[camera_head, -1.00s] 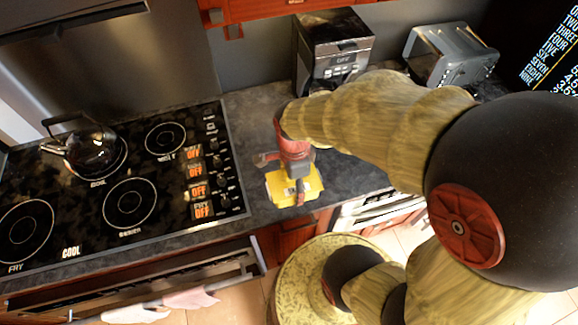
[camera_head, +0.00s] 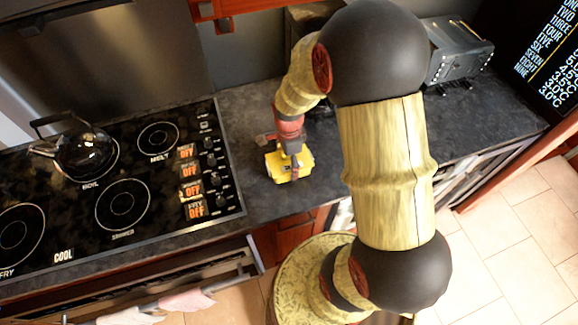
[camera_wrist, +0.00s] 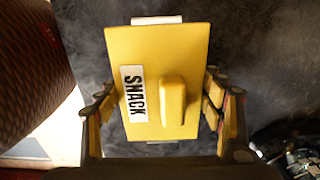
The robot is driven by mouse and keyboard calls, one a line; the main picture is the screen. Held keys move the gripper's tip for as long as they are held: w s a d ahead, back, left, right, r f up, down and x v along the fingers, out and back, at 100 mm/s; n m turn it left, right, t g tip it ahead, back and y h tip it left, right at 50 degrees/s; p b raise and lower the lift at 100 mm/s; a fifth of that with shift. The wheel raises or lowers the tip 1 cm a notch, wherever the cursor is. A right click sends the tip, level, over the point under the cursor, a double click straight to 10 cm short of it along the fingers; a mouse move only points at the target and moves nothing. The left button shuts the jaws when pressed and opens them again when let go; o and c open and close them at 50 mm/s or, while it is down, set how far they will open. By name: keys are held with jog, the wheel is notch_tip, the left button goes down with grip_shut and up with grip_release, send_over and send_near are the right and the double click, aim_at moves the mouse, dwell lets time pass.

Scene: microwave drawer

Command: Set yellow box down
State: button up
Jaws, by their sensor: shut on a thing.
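The yellow box (camera_head: 279,166) is at the dark countertop (camera_head: 247,104), just right of the stove. In the wrist view the yellow box (camera_wrist: 157,60) has a white "SNACK" label and a raised yellow handle-like block on its face. My gripper (camera_head: 290,158) is over the box. In the wrist view its fingers press on the left and right sides of the box. The box is low over the counter or touching it; I cannot tell which. The box's underside is hidden.
A black stove (camera_head: 119,181) with a kettle (camera_head: 82,152) lies to the left. A grey toaster-like appliance (camera_head: 458,52) stands at the back right. The counter's front edge is close in front of the box. Bare counter (camera_head: 470,120) lies to the right.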

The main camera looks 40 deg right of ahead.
jog(key=shift+f, duration=0.9)
jog(key=o, duration=1.6)
jog(key=shift+r, duration=0.15)
notch_tip(320, 180, up, 11)
jog(key=shift+r+p, duration=0.2)
jog(key=shift+p, duration=0.6)
jog(key=shift+a+r, duration=0.1)
jog(key=shift+r, duration=0.25)
jog(key=s+a+r+n+t, duration=0.2)
jog(key=s+a+r+n, duration=0.4)
jog(key=r+n, duration=0.4)
jog(key=s+a+r+n+t, duration=0.3)
jog(key=s+a+r+n, duration=0.2)
jog(key=r+n, duration=0.5)
jog(key=shift+s+a+r+n+t, duration=0.2)
jog(key=shift+s+a+n+t, duration=0.15)
jog(key=shift+s+n, duration=0.3)
